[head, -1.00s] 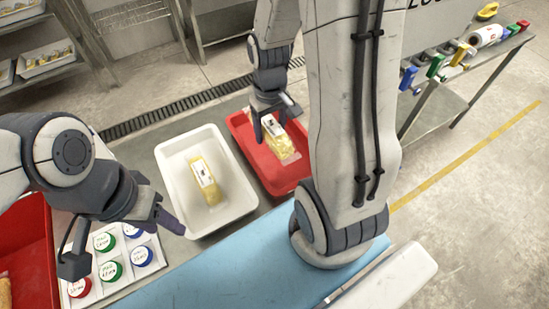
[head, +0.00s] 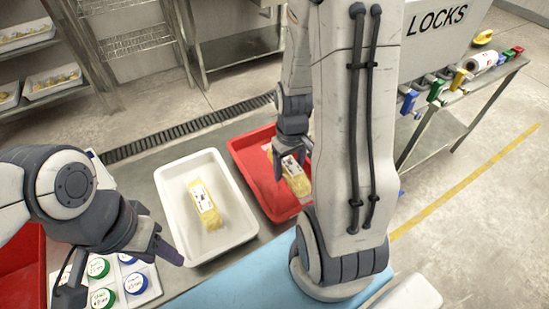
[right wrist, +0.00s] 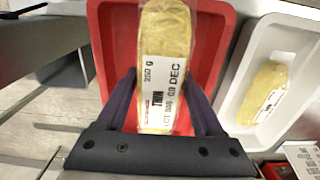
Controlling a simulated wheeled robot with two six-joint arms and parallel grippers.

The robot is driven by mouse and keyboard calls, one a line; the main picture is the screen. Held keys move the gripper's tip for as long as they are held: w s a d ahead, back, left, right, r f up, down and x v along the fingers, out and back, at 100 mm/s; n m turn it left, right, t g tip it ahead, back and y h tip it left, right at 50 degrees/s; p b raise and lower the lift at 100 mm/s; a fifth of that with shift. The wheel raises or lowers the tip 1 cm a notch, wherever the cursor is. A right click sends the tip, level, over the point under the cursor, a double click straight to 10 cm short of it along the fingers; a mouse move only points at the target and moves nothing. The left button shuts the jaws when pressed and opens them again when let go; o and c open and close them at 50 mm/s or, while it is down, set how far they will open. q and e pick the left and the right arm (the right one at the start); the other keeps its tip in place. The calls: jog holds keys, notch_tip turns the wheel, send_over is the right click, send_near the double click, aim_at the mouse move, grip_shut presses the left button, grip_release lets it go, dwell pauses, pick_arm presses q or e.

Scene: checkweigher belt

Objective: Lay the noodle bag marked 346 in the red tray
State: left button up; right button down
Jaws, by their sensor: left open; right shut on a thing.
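My right gripper (head: 291,152) is shut on a yellow noodle bag (head: 296,182) with a white label, over the right side of the red tray (head: 252,163). In the right wrist view this bag (right wrist: 166,40) sits between the two fingers, its long side pointing away from the wrist, with the red tray (right wrist: 112,30) behind it. The label shows a lot number that looks like 346, but it is small. I cannot tell whether the bag touches the tray floor. My left gripper (head: 168,250) is open and empty, near the white tray's front left corner.
A white tray (head: 172,188) left of the red one holds another yellow bag (head: 206,204). A panel of coloured round caps (head: 110,285) and a second red container (head: 22,270) are at the lower left. A blue belt (head: 235,275) runs in front.

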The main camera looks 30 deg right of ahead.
jog(key=w+f, duration=0.1)
jog(key=w, duration=0.1)
jog(key=w+f, duration=0.1)
jog(key=w, duration=0.1)
jog(key=w+f, duration=0.2)
jog(key=shift+w+d+p, duration=0.3)
jog(key=shift+w+p, duration=0.05)
jog(key=shift+f+p, duration=0.3)
jog(key=shift+f, duration=1.75)
jog(key=shift+f, duration=0.2)
grip_release()
jog(key=shift+r, duration=0.1)
